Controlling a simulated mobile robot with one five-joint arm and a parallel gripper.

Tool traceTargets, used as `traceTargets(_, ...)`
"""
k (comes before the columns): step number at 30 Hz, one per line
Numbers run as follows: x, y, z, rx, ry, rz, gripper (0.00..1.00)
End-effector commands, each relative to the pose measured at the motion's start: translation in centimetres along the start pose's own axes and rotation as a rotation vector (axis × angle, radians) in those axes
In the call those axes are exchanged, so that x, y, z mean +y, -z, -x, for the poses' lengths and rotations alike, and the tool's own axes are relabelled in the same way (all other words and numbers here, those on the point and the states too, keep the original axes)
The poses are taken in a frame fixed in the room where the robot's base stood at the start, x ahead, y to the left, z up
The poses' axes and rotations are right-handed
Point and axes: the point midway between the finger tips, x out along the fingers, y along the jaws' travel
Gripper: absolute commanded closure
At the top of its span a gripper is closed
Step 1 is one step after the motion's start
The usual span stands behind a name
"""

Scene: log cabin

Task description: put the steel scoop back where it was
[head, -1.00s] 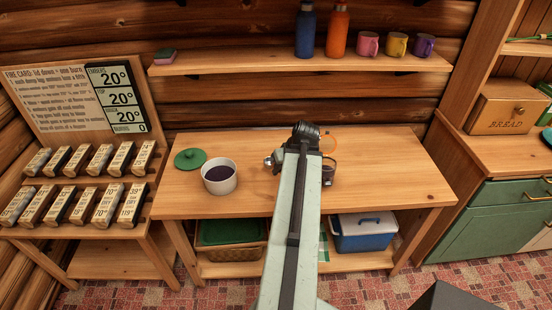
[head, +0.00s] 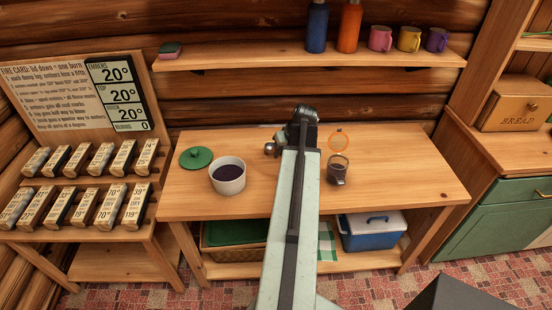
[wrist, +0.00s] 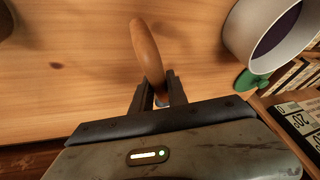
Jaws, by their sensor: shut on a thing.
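The steel scoop shows in the head view as a small shiny metal end (head: 270,149) just left of my arm; the rest is hidden behind the arm. In the wrist view its brown wooden handle (wrist: 147,50) sits between the fingers of my gripper (wrist: 157,88), which is shut on it above the wooden counter. In the head view my gripper (head: 303,118) is over the counter's back middle, mostly hidden by my wrist. A white pot (head: 228,178) with dark purple contents stands left of it. A glass jar (head: 338,170) with dark contents stands right of it.
A shelf (head: 270,60) with bottles and mugs overhangs the back. The counter's right part (head: 410,170) is clear.

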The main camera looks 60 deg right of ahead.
Motion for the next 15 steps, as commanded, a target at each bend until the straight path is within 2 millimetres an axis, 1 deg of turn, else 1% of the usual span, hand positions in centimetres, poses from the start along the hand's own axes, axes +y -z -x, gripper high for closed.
traceTargets(1, 0.5, -0.9, -1.9, 0.0, -0.001, -0.002, 1.0)
traceTargets(3, 0.7, -1.3, -2.7, 0.0, -0.001, -0.002, 1.0)
traceTargets(11, 0.1, -0.9, -2.5, -0.001, 0.002, 0.006, 1.0)
traceTargets(15, 0.1, -1.1, -3.0, -0.002, 0.003, 0.007, 1.0)
